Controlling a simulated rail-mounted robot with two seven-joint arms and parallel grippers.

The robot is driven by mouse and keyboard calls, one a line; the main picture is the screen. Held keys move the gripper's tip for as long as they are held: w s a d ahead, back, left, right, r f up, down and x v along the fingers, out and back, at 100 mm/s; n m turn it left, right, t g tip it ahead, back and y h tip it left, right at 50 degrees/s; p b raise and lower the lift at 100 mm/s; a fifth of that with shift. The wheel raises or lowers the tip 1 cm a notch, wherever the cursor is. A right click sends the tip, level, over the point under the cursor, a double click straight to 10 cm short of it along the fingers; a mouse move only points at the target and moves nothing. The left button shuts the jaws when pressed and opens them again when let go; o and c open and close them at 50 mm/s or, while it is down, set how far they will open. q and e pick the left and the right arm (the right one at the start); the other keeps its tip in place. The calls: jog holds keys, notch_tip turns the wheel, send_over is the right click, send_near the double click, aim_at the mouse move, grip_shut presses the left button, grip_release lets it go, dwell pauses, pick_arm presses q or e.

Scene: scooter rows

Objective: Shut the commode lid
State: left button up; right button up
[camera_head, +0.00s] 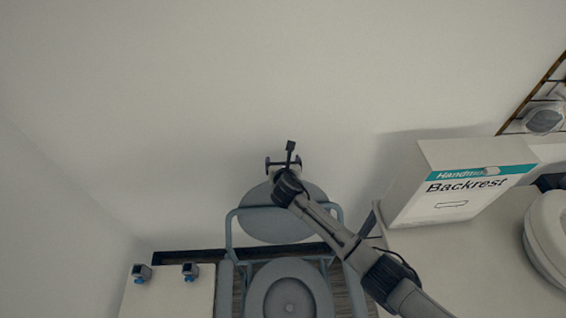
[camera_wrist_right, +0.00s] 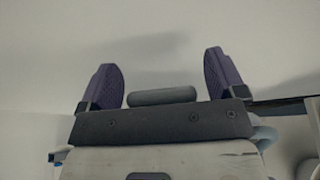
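The commode lid (camera_head: 272,226) is a grey oval panel. It stands raised behind the seat, inside the blue tube frame of the commode. The commode seat (camera_head: 262,300) lies below it, with its round opening uncovered. My right gripper (camera_head: 283,161) is at the lid's upper edge, and its wrist hides part of that edge. In the right wrist view, the two purple fingers of my right gripper (camera_wrist_right: 162,75) are spread wide. A grey rounded edge, seemingly the lid (camera_wrist_right: 162,96), shows between them, apart from both. My left gripper is not in view.
A white box marked Backrest (camera_head: 435,205) stands on a pale surface at the right. A white ring-shaped seat (camera_head: 550,235) lies at the right edge. Two small grey-and-blue items (camera_head: 190,271) sit on a white top at lower left.

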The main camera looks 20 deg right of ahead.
jog(key=c, duration=1.2)
jog(key=shift+s, duration=0.1)
jog(key=shift+c, duration=0.2)
